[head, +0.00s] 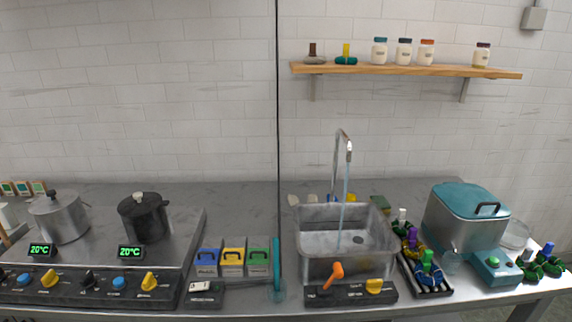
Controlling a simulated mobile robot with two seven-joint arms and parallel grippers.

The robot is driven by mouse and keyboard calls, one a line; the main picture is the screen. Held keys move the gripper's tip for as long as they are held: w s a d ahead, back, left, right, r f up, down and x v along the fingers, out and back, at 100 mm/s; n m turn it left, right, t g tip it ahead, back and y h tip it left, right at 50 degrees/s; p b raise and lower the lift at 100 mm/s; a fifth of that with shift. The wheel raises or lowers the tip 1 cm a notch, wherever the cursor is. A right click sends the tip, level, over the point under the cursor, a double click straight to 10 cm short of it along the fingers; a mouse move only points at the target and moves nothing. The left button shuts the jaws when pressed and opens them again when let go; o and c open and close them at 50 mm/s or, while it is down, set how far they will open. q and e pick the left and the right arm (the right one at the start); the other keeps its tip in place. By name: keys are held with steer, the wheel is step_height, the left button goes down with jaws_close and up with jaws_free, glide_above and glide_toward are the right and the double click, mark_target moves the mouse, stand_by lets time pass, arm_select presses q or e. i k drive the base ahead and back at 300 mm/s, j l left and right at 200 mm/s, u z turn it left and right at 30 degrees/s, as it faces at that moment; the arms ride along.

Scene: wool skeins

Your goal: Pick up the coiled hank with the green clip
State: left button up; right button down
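The coiled hank with the green clip (430,277) looks dark blue, and its green clip stands upright on top. It lies at the front end of a dark rack (444,293) to the right of the sink. Behind it in the same rack are a purple hank with a yellow clip (412,244) and a hank with a white clip (402,225). The hanks sit close together, and whether they touch is hard to tell. Neither of my grippers is in view.
A metal sink (345,268) with running water stands left of the rack. A teal-lidded machine (466,220) and a small glass (451,262) are close on its right. Dark green hanks (541,266) lie at far right. A stove with pots (145,218) is left.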

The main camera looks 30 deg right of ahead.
mark_target(424, 265)
steer(key=z, duration=2)
steer(key=l, duration=0.1)
